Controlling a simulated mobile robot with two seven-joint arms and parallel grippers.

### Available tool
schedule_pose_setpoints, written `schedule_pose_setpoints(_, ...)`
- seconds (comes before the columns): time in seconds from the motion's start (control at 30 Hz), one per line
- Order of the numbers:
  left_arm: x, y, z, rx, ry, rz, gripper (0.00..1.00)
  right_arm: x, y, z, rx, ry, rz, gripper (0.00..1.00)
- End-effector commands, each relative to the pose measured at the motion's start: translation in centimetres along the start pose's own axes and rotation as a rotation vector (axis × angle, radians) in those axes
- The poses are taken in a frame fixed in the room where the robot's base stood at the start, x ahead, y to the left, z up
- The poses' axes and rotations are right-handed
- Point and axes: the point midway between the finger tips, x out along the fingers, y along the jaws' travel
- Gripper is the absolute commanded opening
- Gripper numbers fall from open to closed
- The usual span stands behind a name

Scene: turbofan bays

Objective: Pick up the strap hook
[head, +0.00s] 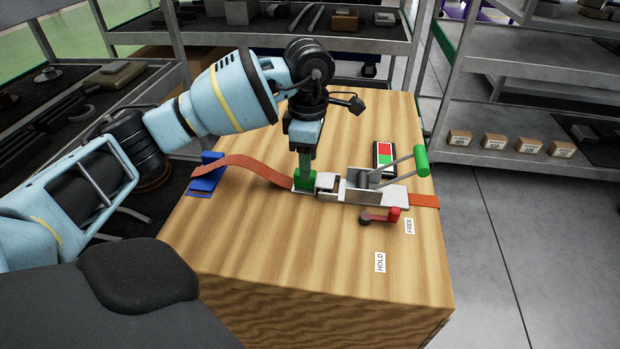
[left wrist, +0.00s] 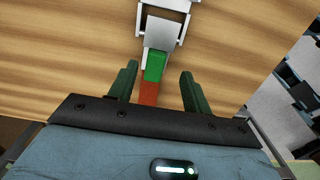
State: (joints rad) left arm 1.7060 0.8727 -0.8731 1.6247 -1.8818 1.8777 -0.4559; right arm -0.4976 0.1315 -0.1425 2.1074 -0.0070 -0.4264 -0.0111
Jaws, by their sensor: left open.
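The strap hook shows as a small green block (head: 305,183) with pale metal beside it, at the end of an orange strap (head: 252,167) on the wooden bench top. My left gripper (head: 306,170) points down right over the block and partly covers it. In the left wrist view the green block (left wrist: 155,66) lies between the spread fingertips (left wrist: 158,71), closer to the left finger. The jaws are open; I cannot tell whether a finger touches the block. My right gripper is not in view.
A metal buckle (head: 362,183) with a green-handled lever (head: 421,161) stands just right of the hook. A red crank (head: 394,214) is in front, near FREE and HOLD labels. A blue bracket (head: 206,174) stands left. The bench front (head: 300,262) is clear.

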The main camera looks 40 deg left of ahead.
Motion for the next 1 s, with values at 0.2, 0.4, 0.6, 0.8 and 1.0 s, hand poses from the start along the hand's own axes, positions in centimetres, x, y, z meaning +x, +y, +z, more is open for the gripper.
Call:
schedule_pose_setpoints(0.2,0.5,0.0,-0.1,0.0,0.0,0.0,0.49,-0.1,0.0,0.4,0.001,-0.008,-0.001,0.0)
schedule_pose_setpoints(0.4,2.7,0.4,-0.4,-0.001,0.001,-0.004,0.49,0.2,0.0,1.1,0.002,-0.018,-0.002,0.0)
schedule_pose_setpoints(0.6,5.3,0.6,-0.5,0.001,0.0,-0.002,0.49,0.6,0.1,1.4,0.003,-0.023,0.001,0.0)
schedule_pose_setpoints(0.8,5.5,0.6,-0.5,0.002,-0.002,0.0,0.49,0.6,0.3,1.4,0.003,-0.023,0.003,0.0)
schedule_pose_setpoints(1.0,5.4,0.6,-0.5,0.002,-0.002,0.0,0.31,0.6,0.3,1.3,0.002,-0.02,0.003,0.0)
